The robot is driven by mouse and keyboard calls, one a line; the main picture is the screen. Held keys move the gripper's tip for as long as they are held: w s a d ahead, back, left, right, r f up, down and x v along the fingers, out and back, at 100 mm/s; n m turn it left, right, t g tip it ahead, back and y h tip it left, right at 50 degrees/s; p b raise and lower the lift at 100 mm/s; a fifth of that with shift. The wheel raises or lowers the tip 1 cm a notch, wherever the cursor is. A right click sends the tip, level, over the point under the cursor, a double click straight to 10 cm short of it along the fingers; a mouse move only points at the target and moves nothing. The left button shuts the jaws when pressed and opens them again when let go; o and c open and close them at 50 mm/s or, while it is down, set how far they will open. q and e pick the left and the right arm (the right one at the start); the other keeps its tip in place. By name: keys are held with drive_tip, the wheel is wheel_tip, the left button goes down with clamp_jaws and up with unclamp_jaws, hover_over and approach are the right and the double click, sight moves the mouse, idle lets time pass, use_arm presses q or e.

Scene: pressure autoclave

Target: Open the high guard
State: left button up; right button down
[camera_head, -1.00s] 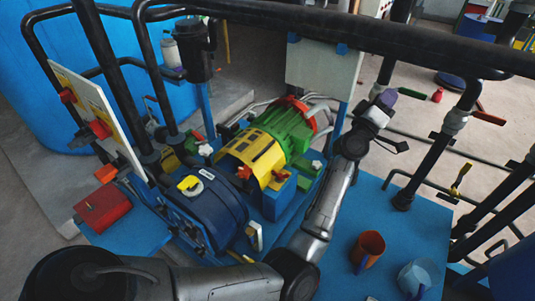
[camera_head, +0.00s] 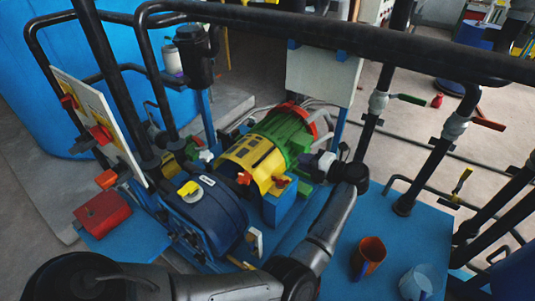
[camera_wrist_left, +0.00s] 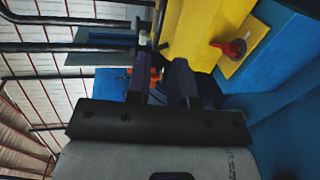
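A yellow guard (camera_head: 250,155) covers part of the machine beside the green motor (camera_head: 287,128); it looks closed. It carries an orange knob (camera_head: 244,178), with another orange piece (camera_head: 281,182) at its lower right. In the left wrist view the yellow guard (camera_wrist_left: 205,30) is at top right with a red knob (camera_wrist_left: 233,48). My left gripper (camera_head: 304,161) is right of the guard, pointing left. In the wrist view its two dark fingers (camera_wrist_left: 165,75) stand apart, with an orange piece (camera_wrist_left: 154,75) showing behind the gap; contact cannot be told. My right gripper is out of view.
A dark blue housing (camera_head: 207,205) with a yellow handle sits in front of the guard. Black pipes (camera_head: 370,45) cross above. A white panel (camera_head: 323,78) stands behind. An orange mug (camera_head: 369,256) and a clear cup (camera_head: 415,283) stand on the blue deck (camera_head: 425,235).

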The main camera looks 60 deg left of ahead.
sight(267, 153)
use_arm(q)
drive_tip(key=shift+g, duration=0.3)
drive_tip(key=x, duration=0.4)
drive_tip(key=b+x, duration=0.1)
drive_tip(key=x, duration=0.8)
drive_tip(key=shift+s+a+f, duration=0.15)
drive_tip(key=shift+s+f, duration=0.2)
drive_tip(key=shift+s, duration=0.15)
clamp_jaws()
